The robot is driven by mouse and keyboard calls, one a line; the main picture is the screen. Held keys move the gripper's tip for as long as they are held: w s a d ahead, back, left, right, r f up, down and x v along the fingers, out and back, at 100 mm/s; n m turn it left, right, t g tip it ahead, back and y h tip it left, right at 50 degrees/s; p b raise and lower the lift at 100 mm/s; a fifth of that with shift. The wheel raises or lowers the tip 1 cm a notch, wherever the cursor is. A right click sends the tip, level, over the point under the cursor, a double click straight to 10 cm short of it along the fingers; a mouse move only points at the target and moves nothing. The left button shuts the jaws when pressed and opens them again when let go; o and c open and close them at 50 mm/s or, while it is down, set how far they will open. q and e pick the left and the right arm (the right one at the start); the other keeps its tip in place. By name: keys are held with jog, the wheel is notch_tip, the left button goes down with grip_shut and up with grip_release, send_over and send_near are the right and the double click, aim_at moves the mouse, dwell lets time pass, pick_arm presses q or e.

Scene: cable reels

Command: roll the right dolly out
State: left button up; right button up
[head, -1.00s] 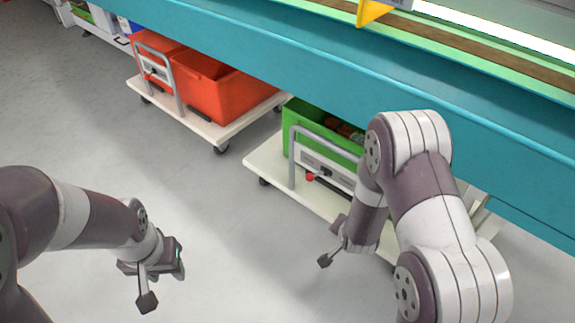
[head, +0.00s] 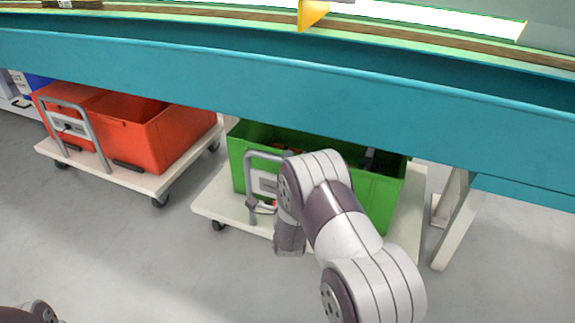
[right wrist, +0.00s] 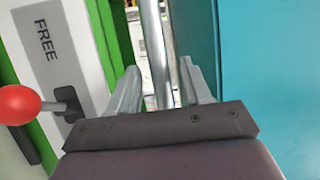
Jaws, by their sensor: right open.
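The right dolly (head: 214,197) is a cream platform on casters with a green crate (head: 378,195) on it, partly under the teal bench. Its grey tube handle (head: 263,155) stands at the front left, partly hidden by my right arm. In the right wrist view, a handle post (right wrist: 157,50) runs between the two fingers of my right gripper (right wrist: 159,66), which is open around it; contact cannot be told. A lever with a red knob (right wrist: 18,104) sits beside a plate (right wrist: 48,55) marked FREE. My left gripper is out of view.
Another dolly (head: 140,182) with red-orange crates (head: 165,140) stands to the left. The teal bench (head: 300,95) runs across above both dollies. A pale bench leg (head: 455,225) stands right of the right dolly. The grey floor (head: 130,260) in front is clear.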

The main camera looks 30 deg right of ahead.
jog(key=b+x, duration=0.1)
jog(key=x, duration=0.1)
jog(key=shift+w+d+f, duration=0.1)
jog(key=shift+w+d, duration=0.1)
jog(key=shift+w, duration=0.2)
jog(key=shift+w+d+r, duration=0.2)
jog(key=shift+w+r, duration=0.05)
jog(key=shift+w, duration=0.15)
grip_shut()
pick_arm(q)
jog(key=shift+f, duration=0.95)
pick_arm(e)
jog(key=shift+s+a, duration=0.1)
